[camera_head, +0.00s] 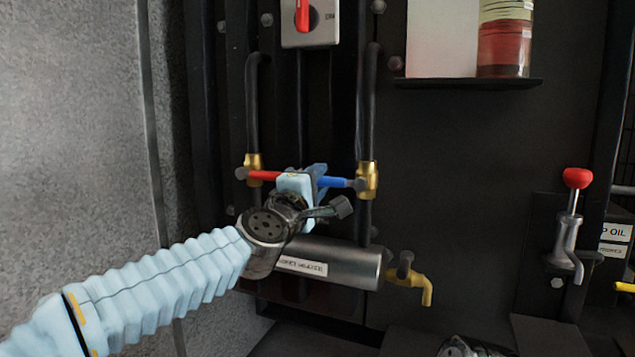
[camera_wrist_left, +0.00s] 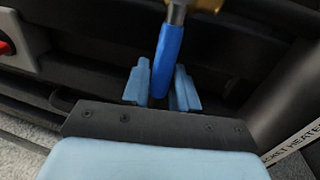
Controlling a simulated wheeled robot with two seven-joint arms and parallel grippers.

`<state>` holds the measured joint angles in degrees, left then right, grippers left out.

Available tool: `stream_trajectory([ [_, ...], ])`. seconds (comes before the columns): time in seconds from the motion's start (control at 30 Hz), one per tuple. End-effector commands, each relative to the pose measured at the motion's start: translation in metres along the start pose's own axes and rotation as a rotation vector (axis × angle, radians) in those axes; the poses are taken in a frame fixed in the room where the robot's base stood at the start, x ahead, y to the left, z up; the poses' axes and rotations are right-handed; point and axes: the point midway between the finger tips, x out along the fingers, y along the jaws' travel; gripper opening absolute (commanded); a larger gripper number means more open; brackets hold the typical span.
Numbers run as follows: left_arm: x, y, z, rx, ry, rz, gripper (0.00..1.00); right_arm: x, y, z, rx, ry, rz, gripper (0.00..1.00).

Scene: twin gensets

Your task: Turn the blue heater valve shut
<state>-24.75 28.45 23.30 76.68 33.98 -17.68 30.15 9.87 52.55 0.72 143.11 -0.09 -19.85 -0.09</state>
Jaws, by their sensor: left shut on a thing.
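The blue heater valve handle (camera_head: 334,182) lies about level in the head view, pointing left from the brass valve (camera_head: 367,180) on the right hose. My left gripper (camera_head: 318,180) is at the handle's free end, with its fingers on either side of it. In the left wrist view the blue handle (camera_wrist_left: 168,58) runs down between the two light blue fingers of the gripper (camera_wrist_left: 162,88). The gripper is shut on the handle. The fingers partly hide its end in the head view. My right gripper is not in view.
A red handle (camera_head: 264,175) on the left brass valve (camera_head: 253,163) lies close beside my gripper. The steel heater cylinder (camera_head: 345,262) is just below, with a yellow tap (camera_head: 412,282) at its right. A red-knobbed lever (camera_head: 577,180) stands far right. A shelf (camera_head: 470,83) is above right.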

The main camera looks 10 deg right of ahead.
Motion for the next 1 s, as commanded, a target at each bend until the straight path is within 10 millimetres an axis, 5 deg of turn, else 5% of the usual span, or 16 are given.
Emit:
stream_trajectory([
  [0.43,0.0,-0.003,-0.001,-0.01,0.003,-0.004,0.0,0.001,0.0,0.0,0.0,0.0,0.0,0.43],
  [0.47,0.0,-0.003,-0.001,-0.01,0.003,-0.004,0.33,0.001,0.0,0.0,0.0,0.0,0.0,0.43],
  [0.57,0.0,-0.003,0.0,-0.009,0.002,-0.004,0.47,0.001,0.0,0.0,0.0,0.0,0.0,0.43],
  [0.87,-0.002,-0.002,0.0,-0.009,0.002,-0.001,0.47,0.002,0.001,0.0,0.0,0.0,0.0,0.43],
  [1.0,-0.018,-0.003,-0.001,-0.009,0.003,0.0,0.47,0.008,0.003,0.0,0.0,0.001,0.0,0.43],
])
